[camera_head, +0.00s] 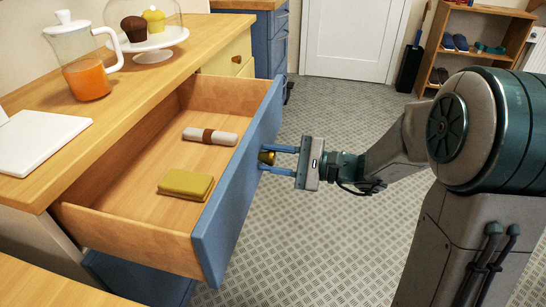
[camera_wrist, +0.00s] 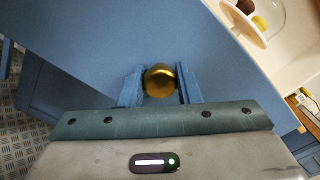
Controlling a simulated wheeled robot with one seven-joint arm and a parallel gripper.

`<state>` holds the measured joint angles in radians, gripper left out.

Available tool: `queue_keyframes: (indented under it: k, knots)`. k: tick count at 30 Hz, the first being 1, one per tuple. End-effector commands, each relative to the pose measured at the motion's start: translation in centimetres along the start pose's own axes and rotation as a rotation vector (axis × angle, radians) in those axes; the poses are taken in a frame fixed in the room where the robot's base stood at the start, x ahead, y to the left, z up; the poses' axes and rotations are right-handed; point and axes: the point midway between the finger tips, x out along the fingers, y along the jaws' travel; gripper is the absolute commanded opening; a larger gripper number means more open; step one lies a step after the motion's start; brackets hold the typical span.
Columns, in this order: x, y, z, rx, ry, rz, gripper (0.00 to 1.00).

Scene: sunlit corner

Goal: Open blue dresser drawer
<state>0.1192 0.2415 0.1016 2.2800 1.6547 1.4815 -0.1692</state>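The blue dresser drawer (camera_head: 240,185) stands pulled well out from the dresser, its wooden inside visible from above. A round brass knob (camera_head: 267,157) sits on its blue front; it also shows in the wrist view (camera_wrist: 159,80). My gripper (camera_head: 272,159) is at the drawer front, with its two blue fingers on either side of the knob, closed on it. The wrist view shows the fingers (camera_wrist: 160,86) flanking the knob closely. Inside the drawer lie a rolled white cloth with a brown band (camera_head: 209,136) and a folded yellow-green cloth (camera_head: 186,185).
The wooden dresser top (camera_head: 130,97) holds a jug of orange juice (camera_head: 88,75), a cake stand (camera_head: 152,43) and a white book-like slab (camera_head: 38,140). Below the open drawer is another blue front (camera_head: 140,280). Patterned floor (camera_head: 330,120) is clear. A shoe shelf (camera_head: 470,45) stands at the back right.

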Motion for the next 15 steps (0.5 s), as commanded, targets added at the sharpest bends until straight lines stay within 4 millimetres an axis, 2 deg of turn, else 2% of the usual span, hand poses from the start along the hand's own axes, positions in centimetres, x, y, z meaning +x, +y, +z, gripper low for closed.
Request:
queue_keyframes:
  k: [1,2,11,15]
  knots:
    - [0.1,0.2,0.0,0.003,-0.003,0.003,0.44]
    - [0.1,0.2,0.0,0.002,-0.002,0.003,0.52]
    - [-0.2,0.0,-0.1,0.001,0.002,-0.001,0.52]
    - [-1.4,-0.1,-0.1,0.002,0.004,-0.002,0.52]
